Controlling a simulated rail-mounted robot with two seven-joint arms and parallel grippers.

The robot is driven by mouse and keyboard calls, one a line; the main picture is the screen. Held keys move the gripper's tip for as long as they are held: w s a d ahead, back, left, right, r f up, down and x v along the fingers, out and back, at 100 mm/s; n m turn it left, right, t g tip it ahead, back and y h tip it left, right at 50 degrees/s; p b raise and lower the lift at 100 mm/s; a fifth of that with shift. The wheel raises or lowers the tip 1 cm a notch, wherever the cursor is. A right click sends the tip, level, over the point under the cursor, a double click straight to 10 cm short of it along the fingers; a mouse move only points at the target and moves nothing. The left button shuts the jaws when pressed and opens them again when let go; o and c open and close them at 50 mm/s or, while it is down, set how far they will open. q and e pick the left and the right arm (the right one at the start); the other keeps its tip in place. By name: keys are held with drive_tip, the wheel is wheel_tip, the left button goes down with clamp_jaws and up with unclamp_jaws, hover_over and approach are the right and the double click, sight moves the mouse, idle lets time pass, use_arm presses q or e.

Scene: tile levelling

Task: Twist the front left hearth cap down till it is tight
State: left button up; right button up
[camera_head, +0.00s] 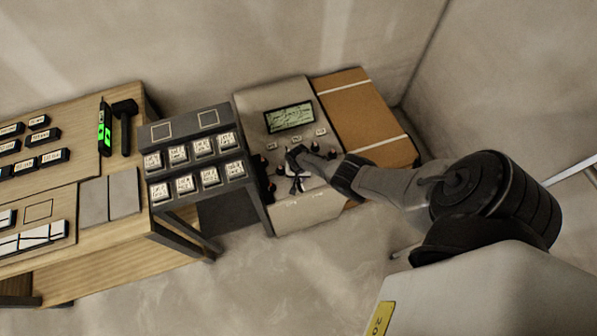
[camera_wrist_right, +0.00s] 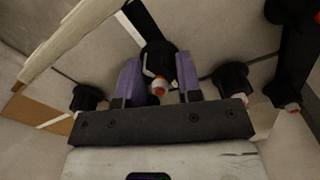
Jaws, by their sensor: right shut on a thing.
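My right gripper (camera_head: 297,176) reaches in from the right over the grey hearth panel (camera_head: 302,213). In the right wrist view its purple fingers (camera_wrist_right: 158,84) stand on both sides of a black cap (camera_wrist_right: 157,58) with an orange and white tip. The gripper is shut on this cap; the exact contact is partly hidden by the gripper's dark crossbar. Similar black caps stand apart to the left (camera_wrist_right: 88,97) and to the right (camera_wrist_right: 232,77) in that view. From the head, the gripper covers the held cap, so I cannot tell which cap it is. My left gripper is not in view.
A small screen (camera_head: 289,118) sits on the panel behind the gripper. A brown board (camera_head: 362,112) lies to the panel's right. A dark rack (camera_head: 207,196) with several tile blocks stands close on its left, beside a wooden table (camera_head: 75,180).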

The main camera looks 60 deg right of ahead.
drive_tip(key=m, duration=0.3)
drive_tip(key=shift+r, duration=0.1)
drive_tip(key=m, duration=0.4)
drive_tip(key=shift+p, duration=0.3)
drive_tip(key=m, duration=0.7)
drive_tip(key=shift+m, duration=0.8)
drive_tip(key=o, duration=0.9)
drive_tip(key=shift+o, duration=0.2)
